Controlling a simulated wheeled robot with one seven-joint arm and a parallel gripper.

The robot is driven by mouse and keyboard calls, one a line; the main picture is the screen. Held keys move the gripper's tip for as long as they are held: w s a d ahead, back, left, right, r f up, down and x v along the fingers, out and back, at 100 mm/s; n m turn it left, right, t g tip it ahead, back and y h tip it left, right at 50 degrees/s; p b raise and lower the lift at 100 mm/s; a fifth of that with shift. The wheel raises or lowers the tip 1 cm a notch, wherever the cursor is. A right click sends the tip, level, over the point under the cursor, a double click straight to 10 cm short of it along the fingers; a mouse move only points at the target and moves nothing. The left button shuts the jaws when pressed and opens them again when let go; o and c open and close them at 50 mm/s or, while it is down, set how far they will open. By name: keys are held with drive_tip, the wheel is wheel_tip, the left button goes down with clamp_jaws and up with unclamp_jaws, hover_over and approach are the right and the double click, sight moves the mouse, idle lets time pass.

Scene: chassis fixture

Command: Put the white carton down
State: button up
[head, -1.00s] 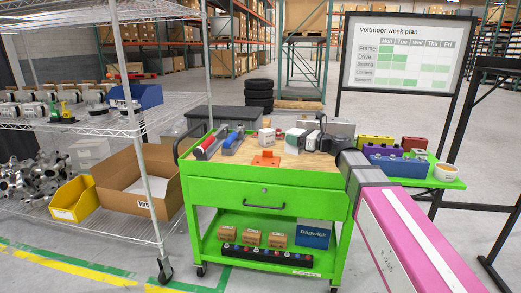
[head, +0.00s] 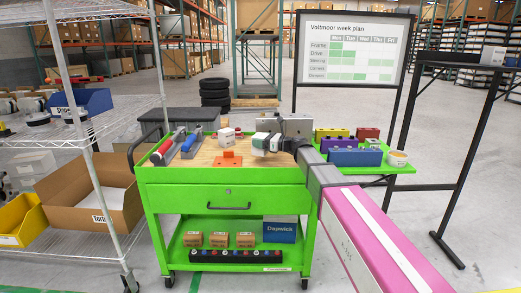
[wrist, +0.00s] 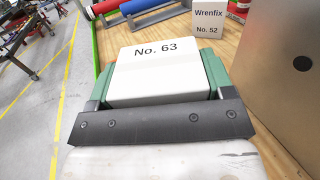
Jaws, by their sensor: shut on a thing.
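My gripper (wrist: 157,84) is shut on the white carton (wrist: 158,68), which is marked "No. 63". Its green finger pads press the carton's left and right sides in the wrist view. In the head view my gripper (head: 267,143) is over the back right part of the wooden top (head: 204,156) of a green trolley. The carton is mostly hidden there by the gripper. I cannot tell whether its underside touches the wood.
A small white "Wrenfix No. 52" box (wrist: 208,20) stands beyond the carton; an orange block (head: 229,160) lies near the front. Red (head: 162,147) and blue (head: 188,143) cylinders lie at left. A grey panel (wrist: 285,70) rises close at right. Bare wood shows between them.

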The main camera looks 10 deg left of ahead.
drive_tip(key=shift+f, duration=2)
drive_tip(key=shift+f, duration=0.1)
drive_tip(key=o, duration=1.1)
drive_tip(key=shift+o, duration=0.2)
drive_tip(key=shift+d, duration=0.1)
drive_tip(key=d, duration=0.4)
drive_tip(key=s+d, duration=0.1)
drive_tip(key=d, duration=0.2)
drive_tip(key=s+d, duration=0.1)
drive_tip(key=d, duration=0.3)
drive_tip(key=shift+d, duration=0.35)
